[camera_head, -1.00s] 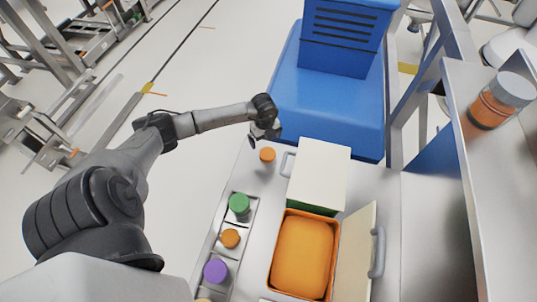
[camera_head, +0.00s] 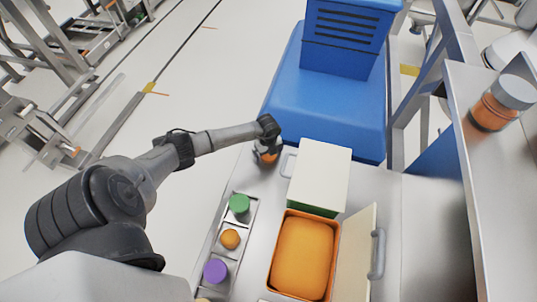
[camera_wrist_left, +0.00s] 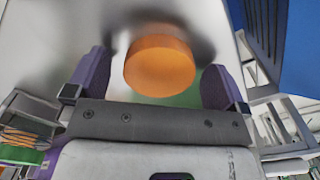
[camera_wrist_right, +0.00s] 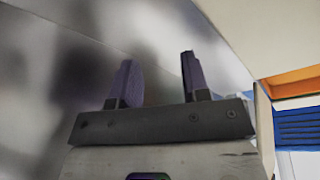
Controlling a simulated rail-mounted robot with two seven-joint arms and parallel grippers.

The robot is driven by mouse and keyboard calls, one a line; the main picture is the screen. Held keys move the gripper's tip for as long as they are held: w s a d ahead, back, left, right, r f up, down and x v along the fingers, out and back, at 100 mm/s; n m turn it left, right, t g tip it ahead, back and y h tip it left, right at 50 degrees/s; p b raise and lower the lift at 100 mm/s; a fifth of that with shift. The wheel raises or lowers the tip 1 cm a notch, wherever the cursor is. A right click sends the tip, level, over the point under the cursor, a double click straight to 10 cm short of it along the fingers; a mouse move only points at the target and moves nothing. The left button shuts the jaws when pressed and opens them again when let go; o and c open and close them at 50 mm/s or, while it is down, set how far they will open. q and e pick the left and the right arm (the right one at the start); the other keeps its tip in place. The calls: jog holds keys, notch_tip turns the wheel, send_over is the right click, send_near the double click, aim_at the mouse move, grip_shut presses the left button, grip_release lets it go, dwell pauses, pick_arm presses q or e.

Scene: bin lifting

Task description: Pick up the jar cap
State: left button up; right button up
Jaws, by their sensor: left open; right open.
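An orange round cap (camera_head: 266,157) stands on the grey worktop near its far left corner, partly hidden by my left gripper (camera_head: 267,150). In the left wrist view the orange cap (camera_wrist_left: 160,66) lies between the two open purple fingers (camera_wrist_left: 157,60), with a visible gap on each side. I cannot tell how far the fingers reach down beside it. My right gripper (camera_wrist_right: 157,62) is open and empty over a blurred grey surface in the right wrist view; it does not show in the head view.
A metal rack (camera_head: 250,212) holds green (camera_head: 239,203), orange (camera_head: 230,239) and purple (camera_head: 215,271) round items. A blue machine (camera_head: 325,110) lies beyond. An orange jar (camera_head: 492,112) stands on the right shelf.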

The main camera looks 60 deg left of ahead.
pick_arm(q)
jog(key=shift+c, duration=0.4)
jog(key=c, duration=0.9)
